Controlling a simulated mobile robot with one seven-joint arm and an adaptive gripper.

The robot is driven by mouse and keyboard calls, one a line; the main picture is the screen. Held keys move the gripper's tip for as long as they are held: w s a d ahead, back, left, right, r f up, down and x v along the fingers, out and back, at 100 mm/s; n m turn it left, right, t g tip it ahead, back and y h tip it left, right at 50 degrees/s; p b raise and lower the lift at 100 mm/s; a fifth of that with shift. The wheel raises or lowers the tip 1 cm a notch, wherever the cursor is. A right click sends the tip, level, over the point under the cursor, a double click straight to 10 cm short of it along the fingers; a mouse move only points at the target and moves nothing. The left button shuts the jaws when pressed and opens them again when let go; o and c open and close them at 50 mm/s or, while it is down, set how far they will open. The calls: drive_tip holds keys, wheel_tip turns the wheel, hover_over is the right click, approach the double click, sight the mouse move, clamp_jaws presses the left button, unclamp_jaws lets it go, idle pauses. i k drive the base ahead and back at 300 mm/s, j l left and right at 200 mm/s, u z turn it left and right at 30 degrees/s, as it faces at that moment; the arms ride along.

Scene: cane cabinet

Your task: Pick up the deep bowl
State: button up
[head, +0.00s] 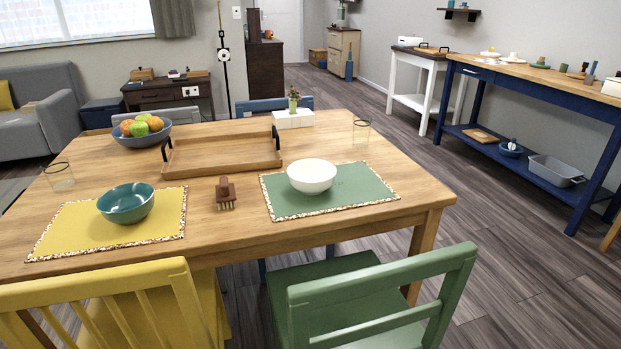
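Several bowls are in view, and I cannot tell for certain which one is the deep bowl. A teal bowl (127,207) stands upright on a yellow placemat (70,228) at the left of the wooden table. A white bowl (311,179) stands upright on a green placemat (358,191) to its right. Both look empty from here. A grey-blue bowl (150,140) filled with fruit stands at the table's back left. My gripper is not in view.
The wooden table (250,242) holds a brown brush (226,194), a tray with black handles (207,156), two glasses and a small potted plant. A yellow chair (105,285) and a green chair (380,285) stand at the near edge.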

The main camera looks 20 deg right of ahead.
sight(309, 177)
drive_tip(key=z, duration=0.8)
drive_tip(key=j+z, duration=0.1)
drive_tip(key=z, duration=0.35)
drive_tip(key=j+z, duration=0.15)
drive_tip(key=z, duration=0.25)
drive_tip(key=j+z, duration=0.1)
drive_tip(key=z, duration=0.35)
drive_tip(key=j, duration=0.45)
drive_tip(key=i+j, duration=0.35)
drive_tip(key=j, duration=0.1)
